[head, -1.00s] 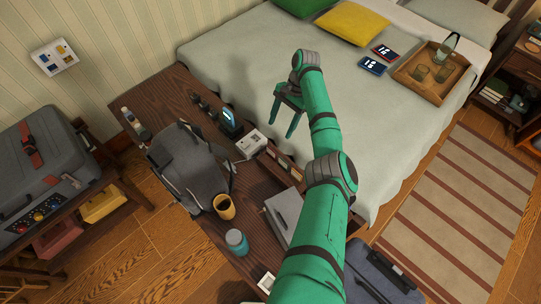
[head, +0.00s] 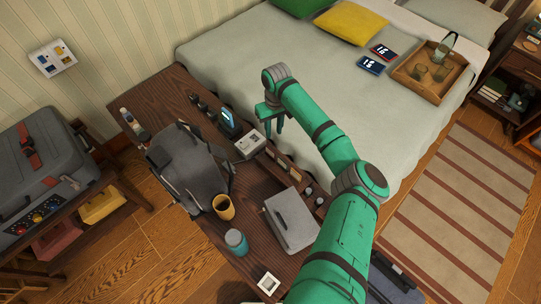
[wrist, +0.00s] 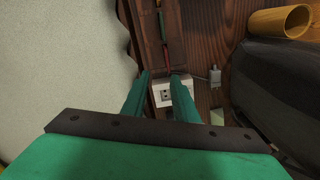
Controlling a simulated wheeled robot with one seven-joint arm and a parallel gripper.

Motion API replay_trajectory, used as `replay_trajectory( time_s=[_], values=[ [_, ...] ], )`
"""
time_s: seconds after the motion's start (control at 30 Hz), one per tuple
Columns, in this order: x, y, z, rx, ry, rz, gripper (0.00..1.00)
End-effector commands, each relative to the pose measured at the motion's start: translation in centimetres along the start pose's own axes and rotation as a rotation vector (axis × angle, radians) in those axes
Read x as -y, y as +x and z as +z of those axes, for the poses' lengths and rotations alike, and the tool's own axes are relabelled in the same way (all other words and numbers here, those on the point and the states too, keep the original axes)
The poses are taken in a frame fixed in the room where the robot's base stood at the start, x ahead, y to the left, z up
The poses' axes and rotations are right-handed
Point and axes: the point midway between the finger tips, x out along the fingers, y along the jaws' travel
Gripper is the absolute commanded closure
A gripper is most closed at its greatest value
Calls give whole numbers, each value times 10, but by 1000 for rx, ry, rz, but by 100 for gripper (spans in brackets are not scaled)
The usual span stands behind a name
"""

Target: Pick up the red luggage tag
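No red thing is clearly readable as a luggage tag. In the wrist view a thin red item (wrist: 164,54) lies in a narrow wooden tray (wrist: 183,30), beyond my fingertips; its shape is too small to tell. In the head view a red strap-like piece (head: 32,160) lies on the grey suitcase at the left, and a red-edged dark flat item (head: 383,51) lies on the bed. My gripper (head: 273,130) is open above the desk's bed-side edge. In the wrist view its fingers (wrist: 160,85) are apart with nothing held, and a white socketed box (wrist: 163,95) shows below, between them.
A striped rug (head: 455,200) covers floor at right.

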Motion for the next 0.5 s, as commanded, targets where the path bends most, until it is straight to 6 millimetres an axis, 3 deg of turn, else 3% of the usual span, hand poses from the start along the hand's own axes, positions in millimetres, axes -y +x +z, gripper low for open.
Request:
replay_trajectory(
  time_s=[0.2, 0.5],
  values=[
    [19, 15, 14, -10, -288, 32, 73],
    [21, 52, 15, -8, -323, 34, 73]
  ],
)
